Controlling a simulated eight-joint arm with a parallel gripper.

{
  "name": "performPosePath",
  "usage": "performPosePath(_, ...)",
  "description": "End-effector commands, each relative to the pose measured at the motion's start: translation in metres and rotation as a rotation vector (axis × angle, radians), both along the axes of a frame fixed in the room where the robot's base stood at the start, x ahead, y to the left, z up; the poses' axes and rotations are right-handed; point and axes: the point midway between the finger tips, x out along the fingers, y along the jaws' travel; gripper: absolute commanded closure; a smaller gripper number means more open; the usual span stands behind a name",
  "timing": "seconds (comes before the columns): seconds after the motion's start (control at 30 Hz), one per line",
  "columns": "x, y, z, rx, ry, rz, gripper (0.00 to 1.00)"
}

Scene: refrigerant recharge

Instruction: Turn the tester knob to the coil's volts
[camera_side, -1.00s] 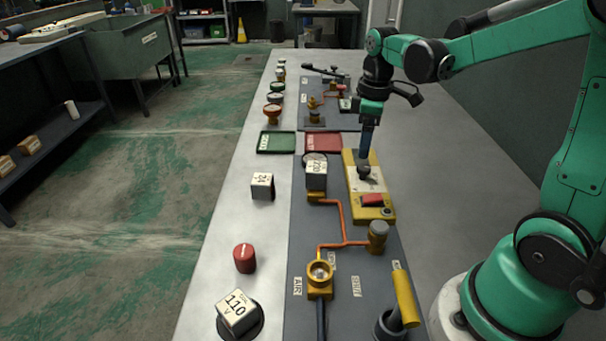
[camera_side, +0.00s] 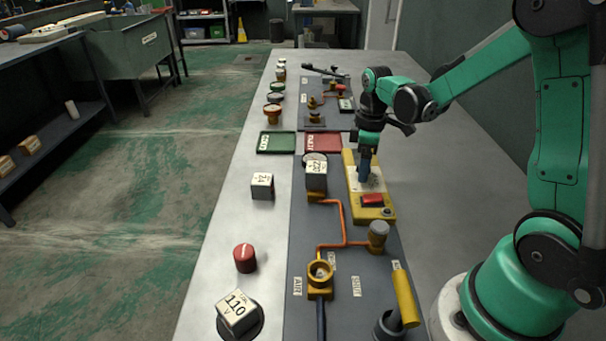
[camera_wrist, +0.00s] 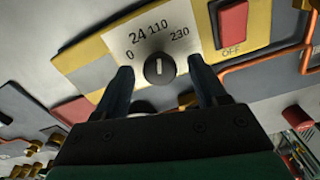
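The yellow tester (camera_side: 387,213) stands on the grey panel, with a red OFF switch (camera_wrist: 233,23). Its black knob (camera_wrist: 159,69) has a short white mark that lines up with 110 on the dial plate (camera_wrist: 120,40), which reads 0, 24, 110 and 230. My gripper (camera_wrist: 160,66) is open, with one finger on each side of the knob and a visible gap to each. In the side view my gripper (camera_side: 364,178) hides the knob. A coil block (camera_side: 316,176) sits on the valve left of the tester; its number looks like 220 or 230.
A 24 block (camera_side: 262,186) and a 110 block (camera_side: 238,311) stand on the bench at left, with a red cap (camera_side: 245,258) between them. Green (camera_side: 276,142) and red (camera_side: 322,142) trays lie behind. A yellow-handled tool (camera_side: 405,297) stands in front.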

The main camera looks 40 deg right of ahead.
Motion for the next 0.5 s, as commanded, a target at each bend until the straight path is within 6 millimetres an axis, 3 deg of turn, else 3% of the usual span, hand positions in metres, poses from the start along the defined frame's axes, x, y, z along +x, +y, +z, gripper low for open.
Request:
performPosePath(0.03, 0.0, 0.0, 0.0001, 0.0, 0.0, 0.0, 0.53)
performPosePath(0.2, 0.0, 0.0, 0.0002, 0.0, 0.0, 0.0, 1.0)
performPosePath(0.5, -0.0001, 0.0001, 0.0004, 0.001, 0.001, -0.027, 1.0)
